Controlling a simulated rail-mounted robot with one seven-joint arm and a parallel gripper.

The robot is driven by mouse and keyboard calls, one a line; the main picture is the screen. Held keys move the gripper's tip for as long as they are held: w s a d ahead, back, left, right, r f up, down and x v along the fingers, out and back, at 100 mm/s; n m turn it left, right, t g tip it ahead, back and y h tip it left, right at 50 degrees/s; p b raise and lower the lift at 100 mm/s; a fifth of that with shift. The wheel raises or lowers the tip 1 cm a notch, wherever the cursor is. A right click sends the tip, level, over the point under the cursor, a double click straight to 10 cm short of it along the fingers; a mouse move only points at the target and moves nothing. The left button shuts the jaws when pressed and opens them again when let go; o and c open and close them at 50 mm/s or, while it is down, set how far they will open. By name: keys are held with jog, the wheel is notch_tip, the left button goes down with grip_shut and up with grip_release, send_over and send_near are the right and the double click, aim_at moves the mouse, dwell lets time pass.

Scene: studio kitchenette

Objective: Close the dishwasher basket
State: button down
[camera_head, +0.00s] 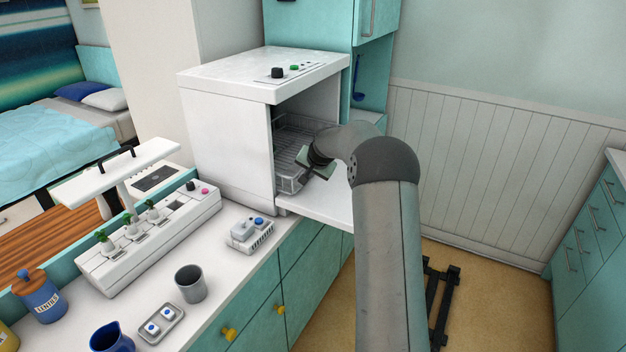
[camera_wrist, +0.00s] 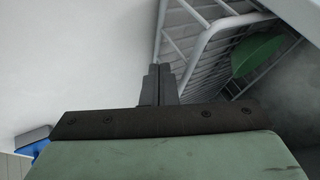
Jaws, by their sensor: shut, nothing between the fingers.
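The white dishwasher (camera_head: 225,130) stands on the counter with its door (camera_head: 318,200) folded down flat in front. The grey wire basket (camera_head: 290,160) sits at the opening, largely inside the dishwasher body. In the wrist view the basket (camera_wrist: 205,45) shows at the upper right, with a green round item (camera_wrist: 257,54) in it. My gripper (camera_head: 306,157) is at the basket's near right side, above the open door. In the wrist view the shut fingers of my gripper (camera_wrist: 160,84) are empty, close beside the basket's wire frame. I cannot tell whether they touch it.
A small grey-white box with a blue button (camera_head: 250,233) stands on the counter near the door. A planter unit (camera_head: 150,240), a grey cup (camera_head: 190,283), a blue jug (camera_head: 110,338) and a lentils jar (camera_head: 38,295) stand farther left. Open floor lies right of the counter.

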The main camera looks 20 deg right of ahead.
jog(key=w+a, duration=0.2)
jog(key=w, duration=0.1)
jog(key=w+a+p, duration=0.1)
jog(key=w, duration=0.1)
jog(key=shift+a, duration=0.3)
jog(key=shift+w+a+r, duration=0.15)
jog(key=shift+w, duration=0.05)
